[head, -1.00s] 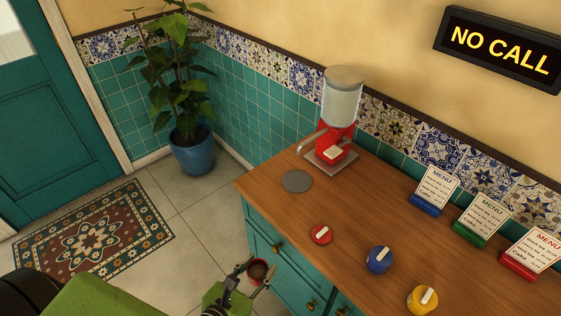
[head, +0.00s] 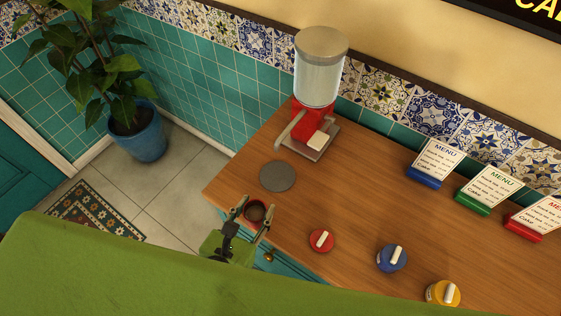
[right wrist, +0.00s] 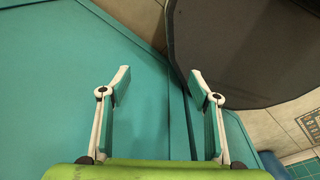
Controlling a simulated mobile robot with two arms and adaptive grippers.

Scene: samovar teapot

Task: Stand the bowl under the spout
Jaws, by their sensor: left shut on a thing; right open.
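The red dispenser (head: 314,120) stands upright at the back left of the counter, with a clear tank and grey lid. A pale spout-like tube (head: 290,130) juts from its front left toward the disc. My right gripper (right wrist: 160,85) is open and empty in the right wrist view, before teal panels.
On the wooden counter (head: 350,190) are red (head: 321,240), blue (head: 392,257) and yellow (head: 442,293) lidded pots. Menu stands (head: 435,163) line the back right. The counter around the disc is clear. A potted plant (head: 137,133) stands on the floor at left.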

